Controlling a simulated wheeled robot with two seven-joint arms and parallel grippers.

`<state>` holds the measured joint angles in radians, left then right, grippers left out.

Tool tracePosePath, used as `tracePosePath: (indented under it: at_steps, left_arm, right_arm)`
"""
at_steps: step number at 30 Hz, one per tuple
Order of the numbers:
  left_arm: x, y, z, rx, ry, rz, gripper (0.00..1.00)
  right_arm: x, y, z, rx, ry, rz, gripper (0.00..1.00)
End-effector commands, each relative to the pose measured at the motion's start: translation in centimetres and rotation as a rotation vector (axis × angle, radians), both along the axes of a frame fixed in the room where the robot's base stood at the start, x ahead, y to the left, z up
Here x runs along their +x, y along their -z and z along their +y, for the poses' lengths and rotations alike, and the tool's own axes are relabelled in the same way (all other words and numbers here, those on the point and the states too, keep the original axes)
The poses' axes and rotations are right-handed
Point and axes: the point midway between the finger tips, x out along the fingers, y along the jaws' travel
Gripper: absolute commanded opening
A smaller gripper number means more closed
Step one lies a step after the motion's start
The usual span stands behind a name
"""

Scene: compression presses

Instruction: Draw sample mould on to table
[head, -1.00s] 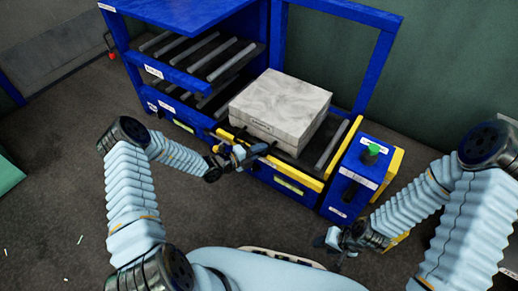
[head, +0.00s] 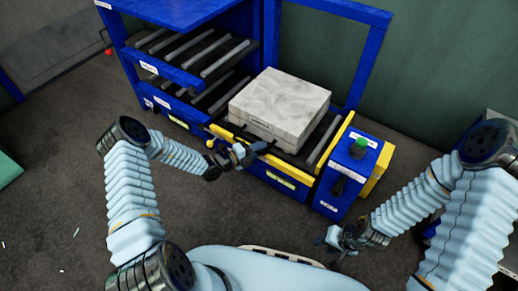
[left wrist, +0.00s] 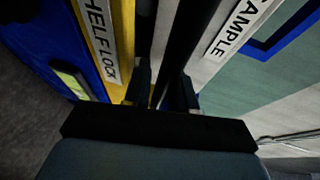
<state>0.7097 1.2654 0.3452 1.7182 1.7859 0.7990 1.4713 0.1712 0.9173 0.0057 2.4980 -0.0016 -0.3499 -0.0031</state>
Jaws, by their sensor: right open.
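The sample mould (head: 278,100), a pale grey slab, lies flat on the roller table (head: 323,138) of the blue press. My left gripper (head: 258,148) is at its near side, by a dark handle. In the left wrist view the fingers (left wrist: 164,92) stand on either side of a dark bar, between a label ending in "AMPLE" on the mould and the yellow shelf lock (left wrist: 92,40). The grip itself is partly hidden. My right gripper (head: 333,240) is open and empty at the lower right, away from the press.
Shelves with rollers (head: 205,55) are left of the mould. A yellow bar (head: 226,133) runs along the table front. A blue control box with a green button (head: 358,147) stands right of the table. Dark floor lies open at the left.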

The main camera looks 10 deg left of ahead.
Motion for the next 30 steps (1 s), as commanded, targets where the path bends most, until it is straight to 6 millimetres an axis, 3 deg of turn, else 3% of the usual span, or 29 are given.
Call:
tracePosePath:
  at_steps: [8,21,30]
  left_arm:
    - [-0.7,-0.2,0.8,0.001,-0.002,0.001,0.25]
    - [-7.9,-2.0,7.4,0.001,-0.003,0.002,0.25]
    - [-10.0,-2.5,9.2,0.0,0.001,0.0,0.25]
  right_arm:
    - [0.0,-0.2,0.0,0.0,0.0,0.0,0.43]
    - [0.0,-1.4,-0.1,-0.004,0.002,-0.003,0.43]
    - [0.1,-1.6,-0.2,-0.005,0.003,-0.004,0.43]
